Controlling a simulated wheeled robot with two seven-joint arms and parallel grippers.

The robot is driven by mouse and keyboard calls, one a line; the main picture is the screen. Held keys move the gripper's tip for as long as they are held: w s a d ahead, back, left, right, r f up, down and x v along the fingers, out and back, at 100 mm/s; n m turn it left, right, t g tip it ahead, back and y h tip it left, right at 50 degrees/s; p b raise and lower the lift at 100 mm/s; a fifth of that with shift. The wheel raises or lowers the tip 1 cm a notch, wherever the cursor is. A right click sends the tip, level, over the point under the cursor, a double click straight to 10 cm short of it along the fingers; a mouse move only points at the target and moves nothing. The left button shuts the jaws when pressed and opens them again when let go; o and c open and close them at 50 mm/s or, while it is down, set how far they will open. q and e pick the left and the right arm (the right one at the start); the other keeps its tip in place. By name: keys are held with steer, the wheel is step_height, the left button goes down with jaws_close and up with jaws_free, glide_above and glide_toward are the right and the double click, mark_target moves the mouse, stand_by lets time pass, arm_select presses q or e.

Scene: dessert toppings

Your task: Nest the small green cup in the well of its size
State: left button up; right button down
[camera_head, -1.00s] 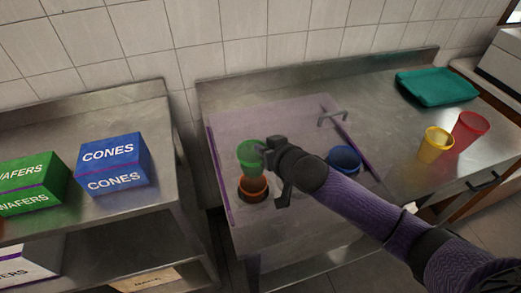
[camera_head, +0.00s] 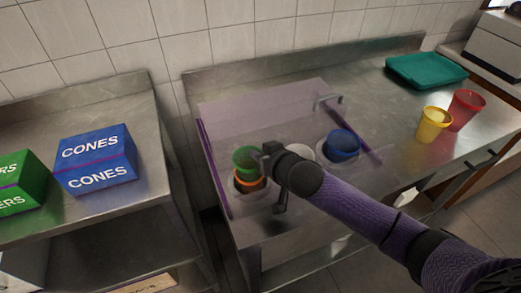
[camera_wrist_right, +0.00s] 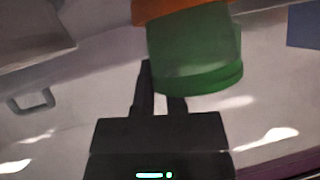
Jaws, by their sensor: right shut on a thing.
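The small green cup (camera_head: 246,159) is upright at the left side of the clear purple-edged station on the steel counter. It also shows in the right wrist view (camera_wrist_right: 195,50). My right gripper (camera_head: 267,156) is shut on its right side. An orange cup (camera_head: 249,184) stands directly below, in a dark round well; it shows in the wrist view (camera_wrist_right: 175,8) too. The green cup overlaps the orange rim; I cannot tell how far it is inside. A blue cup (camera_head: 344,146) sits in a well at the right. My left gripper is out of view.
A raised handle (camera_head: 328,101) stands at the station's back. A yellow cup (camera_head: 433,125), a red cup (camera_head: 466,108) and a teal tray (camera_head: 428,71) are to the right. Blue (camera_head: 95,160) and green (camera_head: 18,183) boxes stand on the left shelf. A pale round shape is partly hidden behind my gripper.

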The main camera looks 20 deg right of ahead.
steer(key=shift+f, duration=0.5)
steer(key=c, duration=0.6)
jaws_free()
steer(key=shift+r, duration=0.1)
step_height(320, 180, up, 4)
steer(key=p, duration=0.4)
step_height(320, 180, up, 5)
steer(key=p, duration=0.5)
